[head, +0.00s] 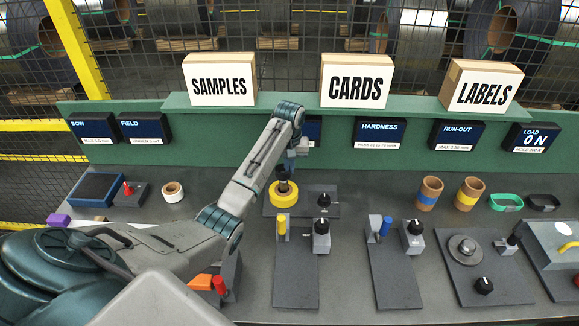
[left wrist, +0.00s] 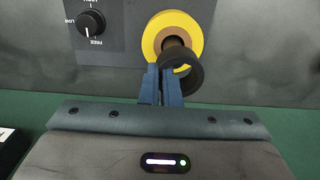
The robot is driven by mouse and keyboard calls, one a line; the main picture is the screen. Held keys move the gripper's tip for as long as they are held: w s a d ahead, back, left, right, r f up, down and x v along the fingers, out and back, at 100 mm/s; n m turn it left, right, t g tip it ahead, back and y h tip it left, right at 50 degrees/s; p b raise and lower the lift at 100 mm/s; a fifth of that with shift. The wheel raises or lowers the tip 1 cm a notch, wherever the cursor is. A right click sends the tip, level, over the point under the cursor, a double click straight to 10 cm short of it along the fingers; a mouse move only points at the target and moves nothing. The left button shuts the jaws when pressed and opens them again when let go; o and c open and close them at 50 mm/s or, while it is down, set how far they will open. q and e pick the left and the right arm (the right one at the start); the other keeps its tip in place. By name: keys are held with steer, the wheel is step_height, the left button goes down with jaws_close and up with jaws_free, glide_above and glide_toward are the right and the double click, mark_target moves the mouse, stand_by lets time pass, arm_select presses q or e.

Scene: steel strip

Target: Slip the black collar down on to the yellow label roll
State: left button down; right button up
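The yellow label roll (head: 283,199) lies on a dark plate near the middle of the bench. In the left wrist view the roll (left wrist: 151,42) shows its brown core. The black collar (left wrist: 196,76) is a dark ring in front of the roll's lower right part, overlapping it in the picture and off-centre from it. My left gripper (left wrist: 161,72) is nearly closed, with its blue fingers on the collar's left side. In the head view the left gripper (head: 287,172) is right above the roll and hides part of it. How high the collar is above the roll is unclear. My right gripper is not in view.
A black knob (head: 323,199) stands on the plate right of the roll. Levers and knobs on dark plates (head: 297,280) stand in front. Brown banded rolls (head: 428,193), a green ring (head: 506,202) and a black ring (head: 543,202) lie to the right. A green panel (head: 345,150) rises behind.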

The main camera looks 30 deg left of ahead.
arm_select(q)
steer(key=shift+f, duration=1.4)
steer(key=c, duration=1.6)
jaws_free()
